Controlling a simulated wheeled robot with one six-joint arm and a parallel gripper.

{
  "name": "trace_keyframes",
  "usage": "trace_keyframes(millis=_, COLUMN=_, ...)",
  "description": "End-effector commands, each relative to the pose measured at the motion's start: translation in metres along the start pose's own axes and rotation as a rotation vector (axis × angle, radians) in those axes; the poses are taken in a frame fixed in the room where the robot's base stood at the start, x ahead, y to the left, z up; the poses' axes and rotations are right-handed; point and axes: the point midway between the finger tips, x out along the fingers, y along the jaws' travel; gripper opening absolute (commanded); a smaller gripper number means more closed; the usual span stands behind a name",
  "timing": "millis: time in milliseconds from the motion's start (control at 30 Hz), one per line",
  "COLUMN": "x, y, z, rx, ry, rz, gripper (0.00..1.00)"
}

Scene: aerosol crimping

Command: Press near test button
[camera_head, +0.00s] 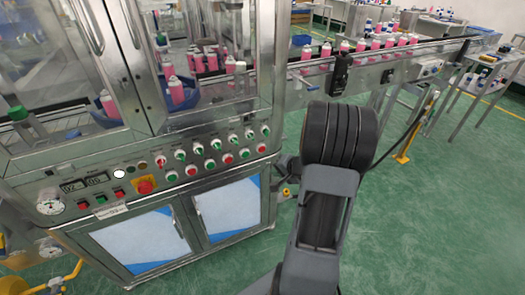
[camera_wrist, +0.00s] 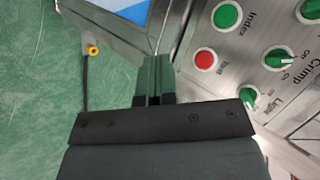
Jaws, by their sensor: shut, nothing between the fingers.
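The red test button (camera_wrist: 205,60), labelled "Test", sits in a silver ring on the steel control panel in the wrist view. My gripper (camera_wrist: 153,62) is shut and empty. In the wrist view its fingertips lie to the left of the button, apart from it, over the panel's lower edge. The gap in depth is hard to judge.
A green Index button (camera_wrist: 228,15), a green Crimp knob (camera_wrist: 277,57) and a Light knob (camera_wrist: 249,95) are close to the test button. A red emergency button (camera_head: 145,186) is further left on the panel. A conveyor with pink cans (camera_head: 375,44) runs to the right. Green floor is open at right.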

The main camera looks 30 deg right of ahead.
Motion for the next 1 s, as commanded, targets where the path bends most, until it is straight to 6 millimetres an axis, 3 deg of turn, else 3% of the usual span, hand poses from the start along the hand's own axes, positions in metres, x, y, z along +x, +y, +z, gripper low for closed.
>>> trace_keyframes(millis=600, x=0.047, y=-0.033, z=-0.033, rx=-0.002, ry=-0.002, rz=0.000, gripper=0.00)
trace_keyframes(millis=1000, x=0.060, y=-0.044, z=-0.043, rx=-0.001, ry=-0.001, rz=0.000, gripper=0.00)
